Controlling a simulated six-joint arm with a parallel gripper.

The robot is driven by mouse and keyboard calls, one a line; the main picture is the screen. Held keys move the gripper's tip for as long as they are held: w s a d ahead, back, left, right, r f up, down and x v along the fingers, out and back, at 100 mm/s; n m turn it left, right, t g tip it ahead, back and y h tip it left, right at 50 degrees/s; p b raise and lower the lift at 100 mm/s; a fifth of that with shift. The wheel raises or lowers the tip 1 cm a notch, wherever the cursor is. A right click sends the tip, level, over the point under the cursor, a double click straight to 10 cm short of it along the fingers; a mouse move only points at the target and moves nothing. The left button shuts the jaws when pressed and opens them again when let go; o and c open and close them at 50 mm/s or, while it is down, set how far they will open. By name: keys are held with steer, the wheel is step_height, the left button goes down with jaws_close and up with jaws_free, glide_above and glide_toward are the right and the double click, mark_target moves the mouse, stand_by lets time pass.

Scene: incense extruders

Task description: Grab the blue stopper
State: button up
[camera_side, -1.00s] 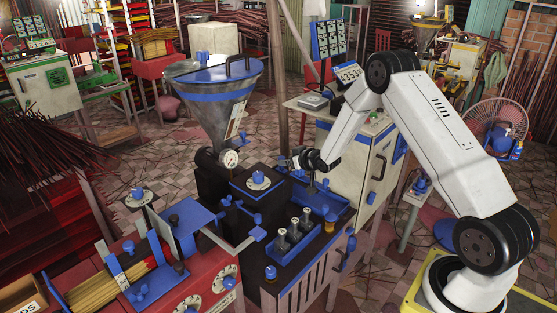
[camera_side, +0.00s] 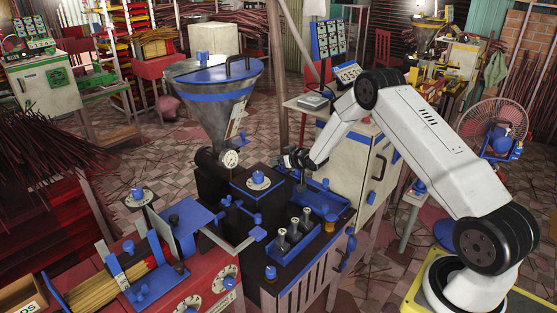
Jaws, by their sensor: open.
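My gripper (camera_side: 290,160) is a dark end on my white arm. It hangs above the back of the black machine, over the end of a blue tray (camera_side: 318,196). It is open, with nothing visible between its small jaws. Several small blue pieces could be the blue stopper, and I cannot tell which. One blue knob (camera_side: 257,176) sits on a round pale disc on the machine top, lower and left of my gripper. Another blue cap (camera_side: 331,214) stands near the right end of the tray. A third blue cap (camera_side: 270,271) is on the front edge.
A metal hopper (camera_side: 216,103) with a blue lid rises left of my gripper. A blue rack (camera_side: 286,247) holds three metal nozzles on the machine top. A red machine (camera_side: 205,297) with dials stands at the front left. A pale cabinet (camera_side: 355,165) is close behind my arm.

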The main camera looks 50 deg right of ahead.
steer(key=shift+w+f, duration=0.1)
steer(key=shift+w, duration=0.05)
stand_by(0.4)
jaws_close()
